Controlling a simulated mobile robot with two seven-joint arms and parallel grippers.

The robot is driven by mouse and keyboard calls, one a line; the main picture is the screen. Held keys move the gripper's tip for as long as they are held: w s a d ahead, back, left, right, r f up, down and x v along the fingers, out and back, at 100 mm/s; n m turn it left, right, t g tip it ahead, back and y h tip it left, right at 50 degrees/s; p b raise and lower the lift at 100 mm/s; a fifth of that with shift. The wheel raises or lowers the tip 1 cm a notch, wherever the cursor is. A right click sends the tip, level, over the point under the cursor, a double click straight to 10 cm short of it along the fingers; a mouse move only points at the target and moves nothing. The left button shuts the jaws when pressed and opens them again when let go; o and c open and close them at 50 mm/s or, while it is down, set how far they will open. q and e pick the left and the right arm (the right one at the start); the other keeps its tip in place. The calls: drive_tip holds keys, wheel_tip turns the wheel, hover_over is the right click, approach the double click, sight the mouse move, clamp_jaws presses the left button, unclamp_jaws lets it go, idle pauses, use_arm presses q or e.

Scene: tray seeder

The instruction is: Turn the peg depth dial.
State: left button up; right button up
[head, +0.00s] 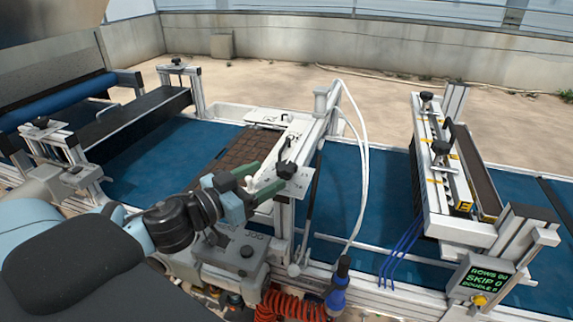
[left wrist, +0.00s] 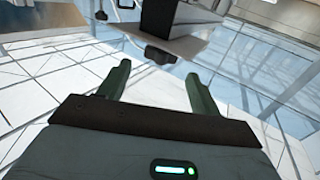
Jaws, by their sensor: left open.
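A black knob (head: 286,170) stands on a pale metal plate (head: 297,184) on the middle gantry; it is likely the peg depth dial, but I cannot read a label. My left gripper (head: 267,178) is open, its two green fingers pointing at the knob from the left and just short of it. Nothing shows between the fingers. In the left wrist view the open fingers (left wrist: 160,80) face a black knob-like part (left wrist: 160,54) beyond their tips. Touching cannot be made out. My right gripper is not in view.
A brown celled tray (head: 228,150) lies on the blue belt (head: 150,165) behind the gripper. White hoses (head: 364,170) hang right of the gantry. A second gantry (head: 433,185) and a small display (head: 478,284) stand at right. A red coiled hose (head: 285,305) lies in front.

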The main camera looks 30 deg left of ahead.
sight(277, 170)
use_arm(q)
drive_tip(key=shift+x, duration=3.45)
drive_tip(key=c, duration=0.9)
